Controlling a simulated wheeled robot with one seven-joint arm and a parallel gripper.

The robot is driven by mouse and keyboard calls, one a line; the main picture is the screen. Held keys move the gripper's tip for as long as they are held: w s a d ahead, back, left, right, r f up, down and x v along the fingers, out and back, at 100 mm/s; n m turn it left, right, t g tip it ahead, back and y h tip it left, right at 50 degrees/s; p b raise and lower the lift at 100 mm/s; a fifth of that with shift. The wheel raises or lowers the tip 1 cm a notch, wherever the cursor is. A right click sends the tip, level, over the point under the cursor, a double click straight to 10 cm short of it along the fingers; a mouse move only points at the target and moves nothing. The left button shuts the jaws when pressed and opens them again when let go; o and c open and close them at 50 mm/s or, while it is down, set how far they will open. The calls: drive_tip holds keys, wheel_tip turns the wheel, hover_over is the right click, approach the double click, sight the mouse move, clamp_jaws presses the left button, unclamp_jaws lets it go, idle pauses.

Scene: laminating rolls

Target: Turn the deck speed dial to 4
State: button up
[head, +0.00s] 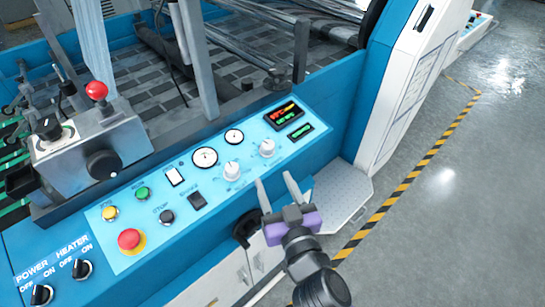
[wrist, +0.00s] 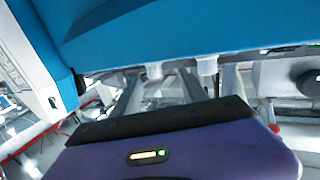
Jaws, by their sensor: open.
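Two white dials stand on the light blue control panel (head: 190,225): a left white dial (head: 232,170) and a right white dial (head: 267,148). Their lettering is too small to read, so I cannot tell which is the deck speed dial or where either points. My gripper (head: 274,179) is open and empty, just in front of the panel's lower edge, below and apart from the right dial. In the wrist view, two pale knobs (wrist: 153,71) (wrist: 207,66) show beyond my gripper's fingers (wrist: 163,88), under a blue surface.
A red mushroom button (head: 130,240), two gauges (head: 205,157) and a red-lit display (head: 283,112) share the panel. A grey box with a black knob (head: 103,163) stands at left. POWER and HEATER switches (head: 82,268) are at lower left. Open floor (head: 450,220) lies right.

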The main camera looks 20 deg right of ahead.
sight(269, 151)
drive_tip(key=w, duration=0.1)
drive_tip(key=w+d+r+m+h, duration=0.1)
drive_tip(key=w+h, duration=0.1)
drive_tip(key=shift+w+d+r+m, duration=0.15)
drive_tip(key=shift+w+r+m, duration=0.15)
drive_tip(key=shift+m, duration=0.1)
drive_tip(key=p+x, duration=0.2)
drive_tip(key=x, duration=0.5)
drive_tip(key=shift+w+f, duration=0.1)
drive_tip(key=shift+w, duration=0.05)
clamp_jaws()
